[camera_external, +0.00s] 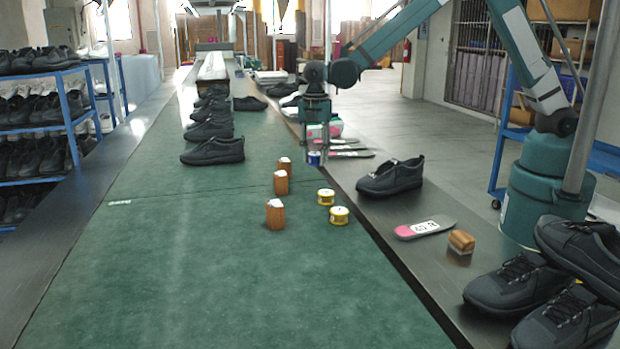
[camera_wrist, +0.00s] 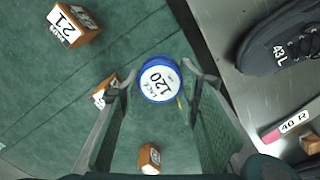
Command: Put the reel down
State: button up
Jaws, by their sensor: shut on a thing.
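The reel is blue with a white top label reading 120. It shows in the wrist view (camera_wrist: 160,82) between the two fingertips, and in the external view (camera_external: 314,159) at the bottom of my gripper (camera_external: 315,150). My gripper is shut on the reel, with one finger on each side. The reel is upright, label up, over the right part of the green belt (camera_external: 200,270), near its edge. I cannot tell whether its underside touches the belt. Two yellow reels (camera_external: 325,197) (camera_external: 339,215) stand nearer the camera.
Wooden blocks with white labels (camera_external: 275,214) (camera_external: 281,182) stand left of the reels. Dark shoes (camera_external: 212,151) line the belt farther left. The near belt is clear.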

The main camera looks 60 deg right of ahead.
jog(key=shift+w+d, duration=0.2)
jog(key=shift+d, duration=0.25)
jog(key=shift+w+d, duration=0.2)
jog(key=shift+d, duration=0.25)
jog(key=b, duration=0.1)
send_over(315, 187)
jog(key=shift+d+f, duration=0.1)
jog(key=shift+f, duration=3.05)
jog(key=shift+f+b, duration=0.45)
jog(key=shift+f, duration=1.4)
jog(key=shift+f, duration=0.15)
jog(key=o, duration=0.8)
jog(key=shift+o, duration=0.4)
